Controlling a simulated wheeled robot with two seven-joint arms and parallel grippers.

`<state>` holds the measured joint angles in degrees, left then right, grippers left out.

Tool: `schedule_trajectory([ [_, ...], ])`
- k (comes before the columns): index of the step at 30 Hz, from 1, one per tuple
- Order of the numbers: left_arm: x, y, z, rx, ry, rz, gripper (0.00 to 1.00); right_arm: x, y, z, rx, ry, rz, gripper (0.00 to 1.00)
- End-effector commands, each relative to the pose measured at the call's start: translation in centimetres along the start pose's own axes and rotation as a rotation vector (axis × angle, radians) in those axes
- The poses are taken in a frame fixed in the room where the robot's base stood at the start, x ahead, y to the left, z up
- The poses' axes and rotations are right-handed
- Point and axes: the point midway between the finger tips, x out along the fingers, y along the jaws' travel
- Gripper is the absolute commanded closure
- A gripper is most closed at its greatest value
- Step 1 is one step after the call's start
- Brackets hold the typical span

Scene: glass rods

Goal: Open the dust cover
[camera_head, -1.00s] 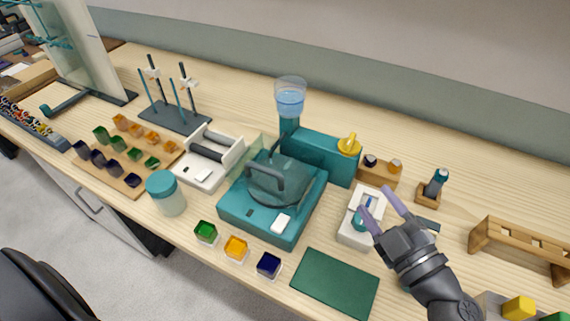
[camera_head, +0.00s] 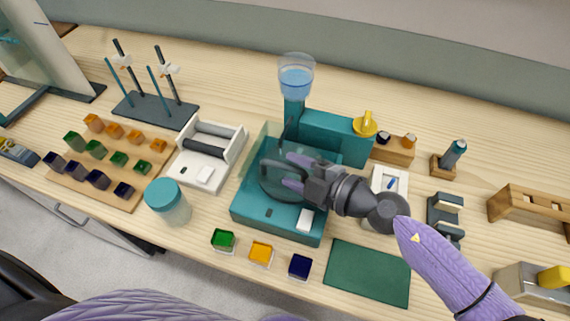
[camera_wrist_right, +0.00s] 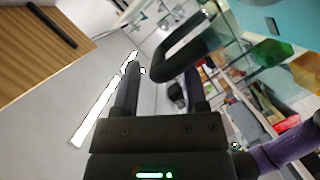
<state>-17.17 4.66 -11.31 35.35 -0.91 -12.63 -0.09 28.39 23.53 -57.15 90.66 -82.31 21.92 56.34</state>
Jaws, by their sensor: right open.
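The clear dust cover (camera_head: 251,166) sits over the teal machine (camera_head: 250,209) at the middle of the table, with a dark round plate showing through it. My right gripper (camera_head: 284,171) is open over the cover, reaching in from the right. Its fingers and wrist hide much of the cover and its dark handle in the head view. In the right wrist view the dark handle loop (camera_wrist_right: 164,68) shows just beyond and between the open fingers (camera_wrist_right: 160,88). I cannot tell whether they touch it. My left gripper is out of view.
A blue-filled clear cup (camera_head: 296,82) and a yellow knob (camera_head: 367,123) stand behind the cover. Green, orange and dark blue cubes (camera_head: 261,253) lie in front, beside a green mat (camera_head: 368,273). A teal-lidded jar (camera_head: 168,203) and white rack (camera_head: 207,165) stand left.

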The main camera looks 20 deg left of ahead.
Motion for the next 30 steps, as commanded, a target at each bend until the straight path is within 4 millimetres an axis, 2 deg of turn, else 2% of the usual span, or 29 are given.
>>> schedule_trajectory([
  [3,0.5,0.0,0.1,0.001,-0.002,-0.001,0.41,1.4,-0.1,0.1,0.000,-0.001,0.002,0.45],
  [6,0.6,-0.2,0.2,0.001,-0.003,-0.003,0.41,2.0,0.0,0.1,0.000,-0.001,0.001,0.45],
  [14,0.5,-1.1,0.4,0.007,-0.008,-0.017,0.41,2.1,0.0,0.0,0.000,-0.001,0.001,0.45],
  [22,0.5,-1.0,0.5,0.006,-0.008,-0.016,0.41,2.1,0.0,0.0,0.000,-0.001,0.001,1.00],
  [30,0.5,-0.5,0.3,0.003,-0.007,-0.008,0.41,2.1,0.0,0.0,-0.001,-0.001,0.001,1.00],
])
